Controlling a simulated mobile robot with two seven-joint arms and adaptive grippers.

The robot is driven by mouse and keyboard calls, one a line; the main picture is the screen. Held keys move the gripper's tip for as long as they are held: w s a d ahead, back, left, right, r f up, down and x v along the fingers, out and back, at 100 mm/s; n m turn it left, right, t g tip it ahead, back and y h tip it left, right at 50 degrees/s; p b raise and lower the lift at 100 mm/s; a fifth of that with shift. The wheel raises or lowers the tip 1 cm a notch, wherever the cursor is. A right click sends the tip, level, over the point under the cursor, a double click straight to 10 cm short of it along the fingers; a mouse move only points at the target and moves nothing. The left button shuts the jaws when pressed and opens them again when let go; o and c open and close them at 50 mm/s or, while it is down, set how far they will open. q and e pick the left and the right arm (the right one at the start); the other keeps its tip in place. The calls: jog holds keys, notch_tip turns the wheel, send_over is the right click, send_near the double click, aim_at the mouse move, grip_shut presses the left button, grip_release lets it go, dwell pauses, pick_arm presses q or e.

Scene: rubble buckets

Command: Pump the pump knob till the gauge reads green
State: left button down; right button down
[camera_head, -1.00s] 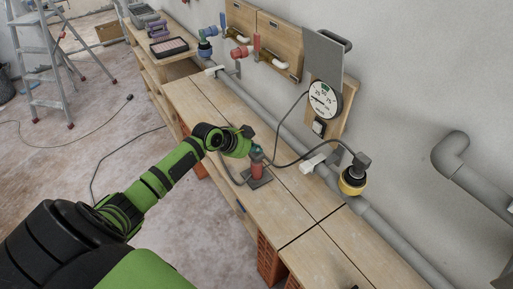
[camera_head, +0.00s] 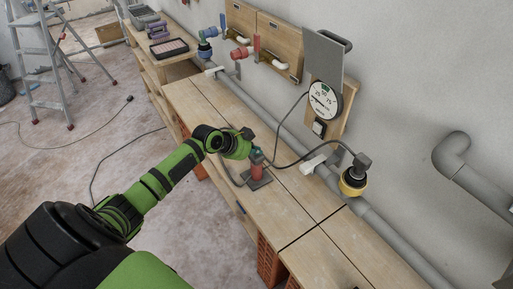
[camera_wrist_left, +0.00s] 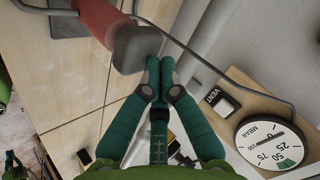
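The pump (camera_head: 257,172) has a red cylinder on a dark base and stands on the wooden bench. Its grey pump knob (camera_wrist_left: 137,48) shows in the left wrist view, with the red body behind it. My left gripper (camera_wrist_left: 160,62) has its teal fingers together with nothing visible between them. The fingertips are at the knob's edge; I cannot tell if they touch it. In the head view the left gripper (camera_head: 255,154) is at the pump's top. The round gauge (camera_head: 324,101) is on the wall board. In the wrist view the gauge (camera_wrist_left: 268,143) has a green zone around 50; its needle appears outside the green, beyond 25.
A hose runs from the pump towards a black and yellow fitting (camera_head: 353,181) on the grey wall pipe (camera_head: 375,216). A VENT switch (camera_wrist_left: 221,102) sits beside the gauge. Red and blue valves (camera_head: 241,51) are farther back. The bench top (camera_head: 305,200) right of the pump is clear.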

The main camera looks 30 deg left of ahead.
aim_at(255, 156)
pick_arm(q)
jog(key=shift+r+p, duration=1.7)
jog(key=shift+r, duration=0.35)
jog(key=shift+r, duration=0.1)
notch_tip(255, 156, up, 5)
jog(key=p, duration=0.4)
dwell(0.7)
